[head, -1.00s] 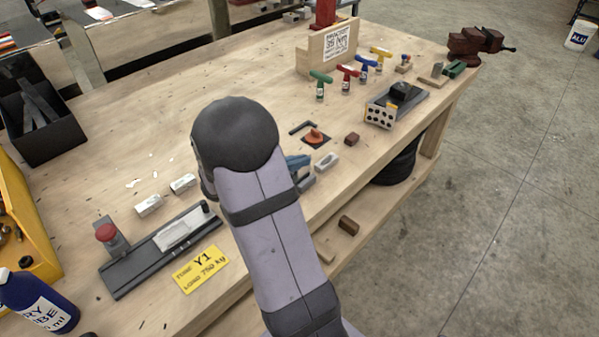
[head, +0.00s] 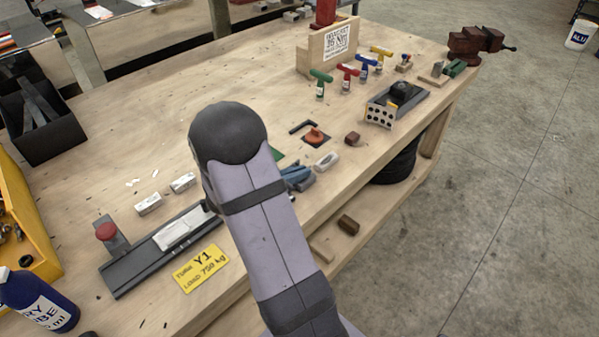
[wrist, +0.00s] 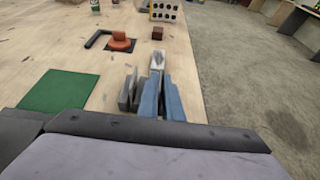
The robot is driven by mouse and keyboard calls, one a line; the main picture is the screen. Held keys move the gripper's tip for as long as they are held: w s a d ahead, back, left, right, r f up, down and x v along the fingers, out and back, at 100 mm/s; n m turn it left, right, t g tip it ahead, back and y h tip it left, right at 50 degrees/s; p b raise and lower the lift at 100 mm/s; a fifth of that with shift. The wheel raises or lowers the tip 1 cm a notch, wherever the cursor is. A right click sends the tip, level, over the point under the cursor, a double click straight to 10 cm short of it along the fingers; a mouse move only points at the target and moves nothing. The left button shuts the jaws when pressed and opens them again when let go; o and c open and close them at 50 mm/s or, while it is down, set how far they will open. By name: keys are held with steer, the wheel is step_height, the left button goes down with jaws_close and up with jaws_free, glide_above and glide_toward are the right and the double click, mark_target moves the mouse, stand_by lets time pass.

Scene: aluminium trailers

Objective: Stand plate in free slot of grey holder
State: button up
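My arm's rounded dark end fills the middle of the head view and hides most of what is below it. Two narrow blue upright pieces (wrist: 173,100) stand close together in the wrist view; I cannot tell whether they are plates or parts of my gripper. Thin grey upright slabs (wrist: 125,94) stand just left of them, perhaps the grey holder. Its slots cannot be made out. In the head view the blue and grey cluster (head: 298,177) shows just right of my arm. My fingertips cannot be clearly identified, nor any grip on a plate.
A light grey block (head: 327,162) lies just beyond the cluster. A green mat (wrist: 60,91) is to its left. An orange-capped piece (head: 315,136) and a brown block (head: 352,138) are farther back. The bench's front edge is close on the right.

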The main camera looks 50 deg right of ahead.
steer(key=shift+o, duration=1.2)
steer(key=shift+r, duration=0.15)
steer(key=shift+r, duration=0.15)
steer(key=b+v, duration=0.1)
steer(key=v, duration=1.1)
